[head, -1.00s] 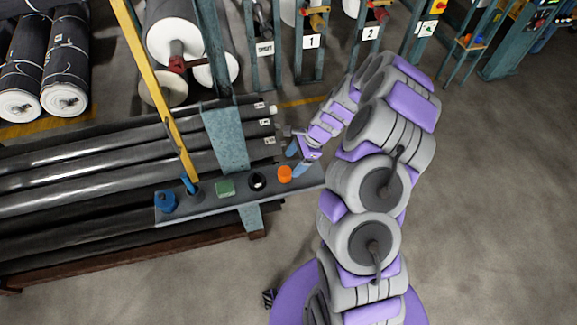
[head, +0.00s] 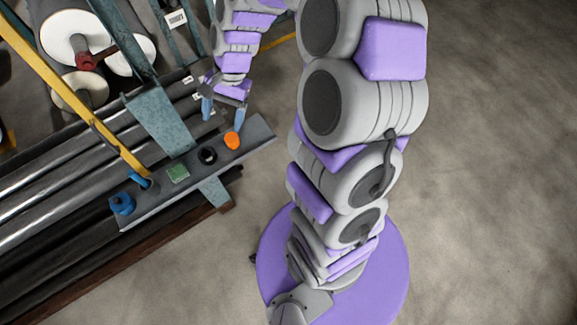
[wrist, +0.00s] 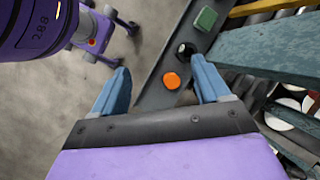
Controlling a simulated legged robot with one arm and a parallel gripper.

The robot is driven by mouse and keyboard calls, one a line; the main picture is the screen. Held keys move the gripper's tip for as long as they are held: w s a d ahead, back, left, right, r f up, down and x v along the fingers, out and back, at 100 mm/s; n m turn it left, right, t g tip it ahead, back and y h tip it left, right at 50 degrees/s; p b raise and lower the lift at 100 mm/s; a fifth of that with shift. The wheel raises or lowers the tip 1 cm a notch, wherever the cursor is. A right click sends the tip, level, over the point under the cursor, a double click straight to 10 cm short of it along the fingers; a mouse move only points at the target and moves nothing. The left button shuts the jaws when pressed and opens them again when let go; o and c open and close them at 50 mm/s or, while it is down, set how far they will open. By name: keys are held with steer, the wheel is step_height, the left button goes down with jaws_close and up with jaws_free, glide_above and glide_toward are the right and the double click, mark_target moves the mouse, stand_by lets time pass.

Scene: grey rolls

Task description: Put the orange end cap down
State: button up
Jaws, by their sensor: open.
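The orange end cap (head: 232,140) stands on the right end of a narrow grey shelf (head: 262,132) in the head view. In the wrist view the orange end cap (wrist: 172,81) lies beyond and between my fingertips, on the dark shelf. My gripper (head: 222,112) is open, its two blue fingers spread, with nothing between them. It is just above and behind the cap in the head view; the wrist view also shows both fingers of my gripper (wrist: 162,82). I cannot tell the exact gap to the cap.
Along the shelf stand a black ring-shaped piece (head: 208,156), a green block (head: 178,173) and a blue capped piece (head: 122,204). A yellow bar (head: 75,95) slants up from the shelf. Long dark rolls (head: 60,190) lie behind it. Open floor is at right.

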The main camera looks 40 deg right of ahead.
steer(key=s+d+r+n+h, duration=0.1)
steer(key=s+r+n, duration=0.3)
steer(key=s, duration=0.8)
steer(key=s+d+r+n+h, duration=0.1)
steer(key=s+r+n+h, duration=0.2)
steer(key=s, duration=1)
step_height(320, 180, up, 3)
steer(key=n, duration=0.2)
steer(key=shift+s+d+f+n+g+h, duration=0.2)
steer(key=shift+n+g+h, duration=0.1)
steer(key=shift+n, duration=0.1)
steer(key=shift+f, duration=0.15)
